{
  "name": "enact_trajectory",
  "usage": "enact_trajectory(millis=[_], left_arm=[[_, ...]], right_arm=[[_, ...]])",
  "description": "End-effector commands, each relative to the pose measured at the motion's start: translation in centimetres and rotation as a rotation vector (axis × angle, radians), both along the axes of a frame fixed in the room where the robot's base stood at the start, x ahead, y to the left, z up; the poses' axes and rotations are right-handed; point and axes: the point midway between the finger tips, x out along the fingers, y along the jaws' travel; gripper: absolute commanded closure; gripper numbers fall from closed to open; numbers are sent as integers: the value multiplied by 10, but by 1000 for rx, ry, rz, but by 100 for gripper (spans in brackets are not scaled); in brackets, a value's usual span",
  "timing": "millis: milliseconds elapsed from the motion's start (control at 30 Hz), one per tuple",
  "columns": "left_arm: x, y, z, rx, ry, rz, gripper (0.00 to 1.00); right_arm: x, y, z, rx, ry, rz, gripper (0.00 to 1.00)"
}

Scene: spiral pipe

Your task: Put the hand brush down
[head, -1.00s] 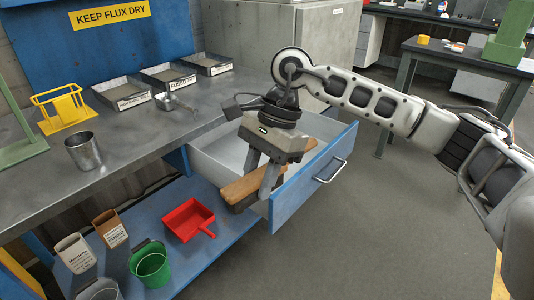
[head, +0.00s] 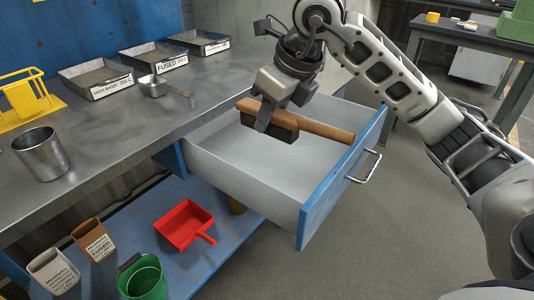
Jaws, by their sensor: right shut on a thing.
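The hand brush (head: 325,130) has a brown wooden handle and a dark bristle block. My right gripper (head: 277,118) is shut on the hand brush near its bristle end. The brush is over the open drawer (head: 230,167), with its handle pointing right toward the drawer's blue front. I cannot tell whether the brush touches the drawer. The visible drawer floor is bare. My left gripper is not in view.
A red dustpan (head: 184,224), green bucket (head: 143,279) and two labelled containers stand on the blue lower shelf (head: 215,255). The bench top (head: 110,130) holds a metal cup (head: 41,154), a scoop (head: 154,87), several trays and a yellow rack (head: 28,103).

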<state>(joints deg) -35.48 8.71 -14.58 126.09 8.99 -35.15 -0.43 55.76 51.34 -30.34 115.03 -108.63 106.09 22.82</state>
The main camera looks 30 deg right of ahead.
Motion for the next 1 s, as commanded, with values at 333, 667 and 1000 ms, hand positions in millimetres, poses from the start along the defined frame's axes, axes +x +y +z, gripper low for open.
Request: enact_trajectory(millis=[333,667,1000], left_arm=[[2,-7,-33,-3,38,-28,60],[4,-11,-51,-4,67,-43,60],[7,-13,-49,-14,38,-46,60]], right_arm=[[19,-18,-36,1,3,-6,97],[76,-68,-80,3,5,-1,97],[101,-90,-116,2,-1,2,97]])
